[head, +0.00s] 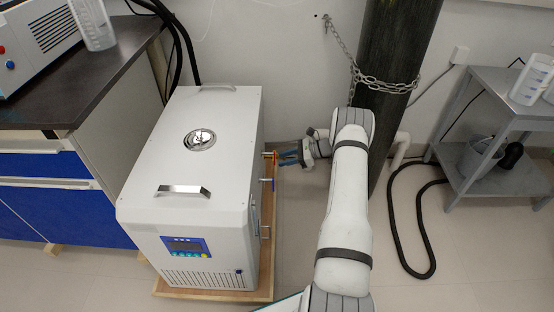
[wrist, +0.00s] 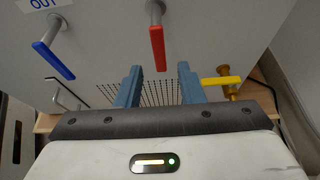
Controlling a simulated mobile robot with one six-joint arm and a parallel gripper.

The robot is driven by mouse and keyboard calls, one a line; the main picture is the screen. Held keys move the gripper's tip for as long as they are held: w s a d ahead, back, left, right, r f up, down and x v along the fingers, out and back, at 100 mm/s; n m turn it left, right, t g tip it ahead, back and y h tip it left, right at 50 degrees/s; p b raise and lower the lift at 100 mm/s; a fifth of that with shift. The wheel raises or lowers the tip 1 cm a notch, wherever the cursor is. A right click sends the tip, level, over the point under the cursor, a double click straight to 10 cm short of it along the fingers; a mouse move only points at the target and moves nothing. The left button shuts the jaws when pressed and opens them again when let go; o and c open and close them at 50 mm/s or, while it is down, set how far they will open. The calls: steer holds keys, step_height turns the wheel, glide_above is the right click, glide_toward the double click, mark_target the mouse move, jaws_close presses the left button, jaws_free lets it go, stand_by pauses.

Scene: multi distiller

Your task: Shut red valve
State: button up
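The red valve (wrist: 157,48) shows in the wrist view as a red lever on a metal stem, coming out of a pale panel. My gripper (wrist: 159,82) has its two blue fingers apart with nothing between them. The red lever lies just beyond the fingertips, in line with the gap; I cannot tell how far away it is. In the head view, my gripper (head: 283,159) is beside the right side of the white machine (head: 150,150), close to its side fittings. The red lever cannot be clearly told apart there.
A blue lever (wrist: 53,60) under an "OUT" label is left of the red one. A yellow lever (wrist: 220,80) on a brass fitting is right, close to my right finger. A chained dark cylinder (head: 398,50) and a grey cart (head: 490,85) stand to the right.

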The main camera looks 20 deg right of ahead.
steer(key=shift+v, duration=1.5)
steer(key=s+a+r+n+g+h+p, duration=0.25)
steer(key=a+r+n+p, duration=0.2)
steer(key=r, duration=0.85)
steer(key=s+a+r+n+g+h+p, duration=0.1)
steer(key=s+a+r+n+p, duration=0.35)
steer(key=r, duration=0.85)
steer(key=s+a+r+n+g+h+p, duration=0.25)
steer(key=a+r+p, duration=0.4)
steer(key=r, duration=0.65)
steer(key=s+a+r+n+t+h+p, duration=0.1)
steer(key=s+r+n+p, duration=0.4)
steer(key=s+r, duration=0.7)
steer(key=s+a+r+n+t+h+p, duration=0.2)
steer(key=s+a+r+n+h+p, duration=0.2)
steer(key=s+r+p, duration=0.6)
steer(key=s+r+n+h, duration=0.1)
steer(key=s+r+n, duration=0.1)
steer(key=s, duration=0.2)
steer(key=shift+s+p, duration=0.3)
steer(key=shift+a+r, duration=0.1)
steer(key=shift+a, duration=0.05)
